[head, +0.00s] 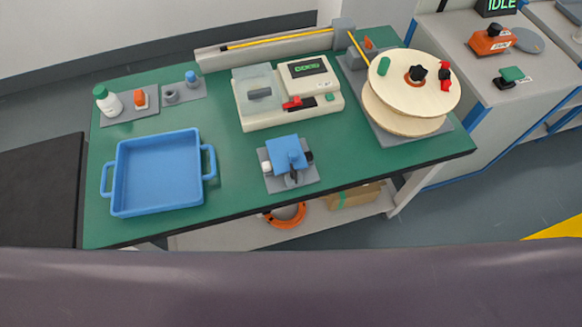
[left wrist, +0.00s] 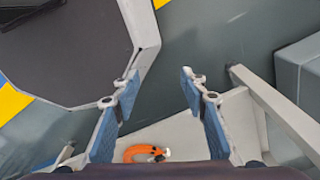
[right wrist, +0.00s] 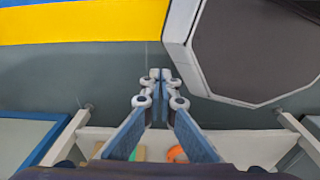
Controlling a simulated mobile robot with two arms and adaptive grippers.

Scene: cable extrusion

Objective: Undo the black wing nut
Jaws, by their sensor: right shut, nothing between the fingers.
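The black wing nut (head: 418,72) sits on the orange-brown hub in the middle of a large wooden spool (head: 405,90), at the right end of the green table in the head view. Neither gripper shows in the head view, and neither wrist view shows the nut or the spool. My left gripper (left wrist: 160,88) is open and empty in the left wrist view, above the floor and a low shelf. My right gripper (right wrist: 161,78) is shut with nothing between its fingertips in the right wrist view.
A blue tray (head: 212,160), a white device with a display (head: 308,68) and a blue clamp-like fixture (head: 287,151) stand on the table. An orange coil (head: 287,216) lies below.

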